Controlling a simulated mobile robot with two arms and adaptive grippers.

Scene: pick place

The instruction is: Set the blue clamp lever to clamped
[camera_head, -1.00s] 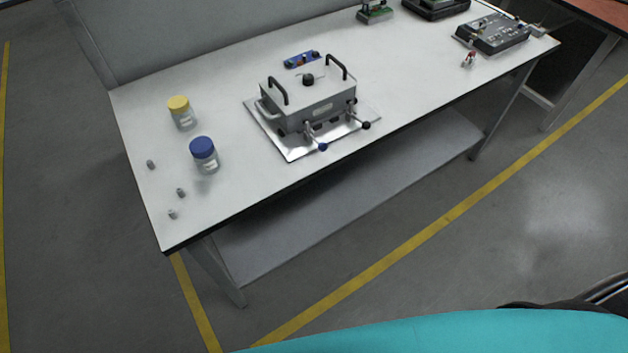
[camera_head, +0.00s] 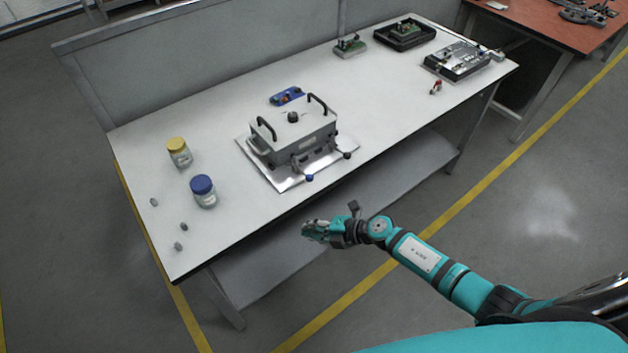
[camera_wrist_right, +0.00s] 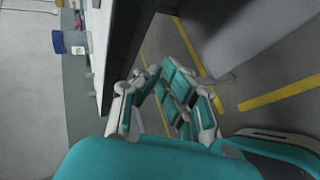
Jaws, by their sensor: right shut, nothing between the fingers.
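The blue clamp lever is a short lever with a blue ball knob (camera_head: 309,178) at the front of a grey box fixture (camera_head: 296,134) with two black handles. A second lever with a black knob (camera_head: 347,155) stands to its right. The fixture sits on a metal plate (camera_head: 285,183) near the table's front edge. My right gripper (camera_head: 306,229) is shut and empty, in front of the table edge and below the blue knob in the picture, clear of it. Its fingers (camera_wrist_right: 160,95) also show in the right wrist view beside the table edge. My left gripper is not in view.
On the white table (camera_head: 225,235) stand a yellow-lidded jar (camera_head: 179,153) and a blue-lidded jar (camera_head: 203,192), with several small grey pieces at the left. A blue tray (camera_head: 287,96) lies behind the fixture. Electronics and a black tray (camera_head: 404,35) are at the far right.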

